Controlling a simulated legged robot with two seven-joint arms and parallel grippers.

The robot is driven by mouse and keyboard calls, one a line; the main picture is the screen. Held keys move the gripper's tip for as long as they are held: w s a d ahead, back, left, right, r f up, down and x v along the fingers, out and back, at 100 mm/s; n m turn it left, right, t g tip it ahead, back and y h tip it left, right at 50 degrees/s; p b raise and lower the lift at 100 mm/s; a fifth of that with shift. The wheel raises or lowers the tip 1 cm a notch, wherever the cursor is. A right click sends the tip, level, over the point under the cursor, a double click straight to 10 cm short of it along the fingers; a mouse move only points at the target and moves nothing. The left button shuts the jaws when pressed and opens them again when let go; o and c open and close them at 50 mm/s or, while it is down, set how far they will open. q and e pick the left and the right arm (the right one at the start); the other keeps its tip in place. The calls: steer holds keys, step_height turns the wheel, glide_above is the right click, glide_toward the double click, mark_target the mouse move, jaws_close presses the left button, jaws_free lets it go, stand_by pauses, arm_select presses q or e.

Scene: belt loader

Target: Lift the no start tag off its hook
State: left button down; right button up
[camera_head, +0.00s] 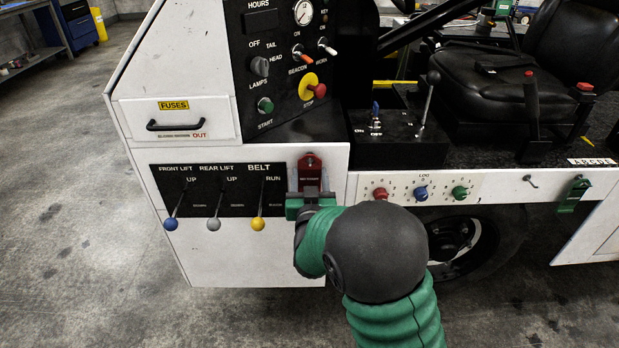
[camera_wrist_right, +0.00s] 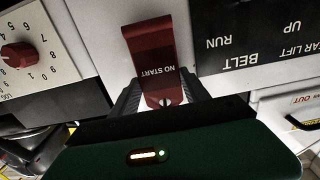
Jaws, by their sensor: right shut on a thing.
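The red no start tag (camera_head: 310,170) hangs on the white front panel, just right of the belt lever plate. In the right wrist view the tag (camera_wrist_right: 154,62) shows its "NO START" lettering upside down. My left gripper is not in view.
Three levers, blue, grey and yellow (camera_head: 258,224), stand left of the tag. Red, blue and green knobs (camera_head: 459,192) sit to its right. An empty-looking hook (camera_head: 530,181) and a green tag (camera_head: 573,194) are farther right. The fuses drawer (camera_head: 178,122) is at upper left.

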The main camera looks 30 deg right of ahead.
steer(key=shift+s, duration=0.1)
steer(key=shift+s+a+r, duration=0.2)
steer(key=shift+s+a, duration=0.15)
steer(key=shift+s, duration=0.2)
steer(key=shift+s+a+r+p, duration=0.25)
steer(key=shift+s+a+p, duration=0.1)
steer(key=shift+s, duration=0.1)
steer(key=shift+s+a+r+p, duration=0.25)
steer(key=shift+s+p, duration=0.1)
steer(key=shift+s, duration=0.1)
glide_toward(310, 170)
steer(key=shift+a, duration=0.15)
stand_by(0.3)
